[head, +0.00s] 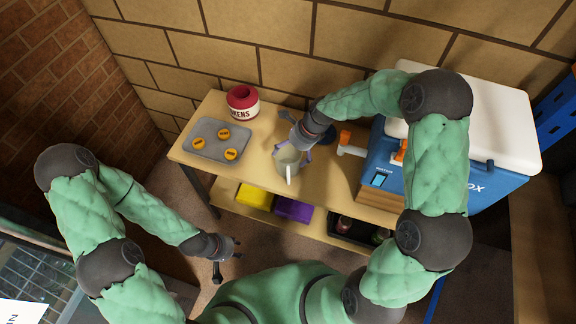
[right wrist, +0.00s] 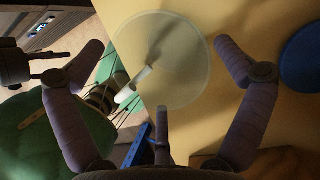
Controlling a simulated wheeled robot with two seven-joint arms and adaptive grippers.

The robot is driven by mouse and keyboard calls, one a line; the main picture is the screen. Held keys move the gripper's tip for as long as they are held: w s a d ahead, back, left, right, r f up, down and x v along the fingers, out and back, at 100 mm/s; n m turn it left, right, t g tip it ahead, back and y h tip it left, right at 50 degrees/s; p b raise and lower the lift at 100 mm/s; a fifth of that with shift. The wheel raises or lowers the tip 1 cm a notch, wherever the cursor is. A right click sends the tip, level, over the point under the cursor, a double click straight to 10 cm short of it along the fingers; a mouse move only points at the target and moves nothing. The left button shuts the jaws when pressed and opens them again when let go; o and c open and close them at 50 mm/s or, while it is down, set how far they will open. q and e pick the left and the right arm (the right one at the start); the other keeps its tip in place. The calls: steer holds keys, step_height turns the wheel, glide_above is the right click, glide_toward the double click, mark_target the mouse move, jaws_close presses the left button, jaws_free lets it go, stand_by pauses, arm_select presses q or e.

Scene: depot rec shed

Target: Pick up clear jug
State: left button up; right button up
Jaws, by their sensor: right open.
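The clear jug (head: 287,162), see-through with a pale handle (head: 291,175), stands upright near the front edge of the wooden table. In the right wrist view I look down on its round rim (right wrist: 180,60), with the handle (right wrist: 134,86) toward the lower left. My right gripper (head: 296,148) is open above the jug, its purple fingers spread on either side of the rim; there seems to be a gap to each. The gripper partly hides the jug in the head view. My left gripper (head: 229,256) is open and empty, low in front of the table.
A grey tray (head: 215,153) with several orange discs and a red-and-white tokens pot (head: 243,102) stand left. A dark blue round item (head: 328,131) is close right of the jug. A blue cooler (head: 470,188) with a white lid stands right. Yellow (head: 255,196) and purple (head: 293,209) boxes sit on the lower shelf.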

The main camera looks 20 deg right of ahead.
steer(key=shift+x, duration=0.85)
steer(key=c, duration=1.3)
steer(key=shift+r, duration=0.1)
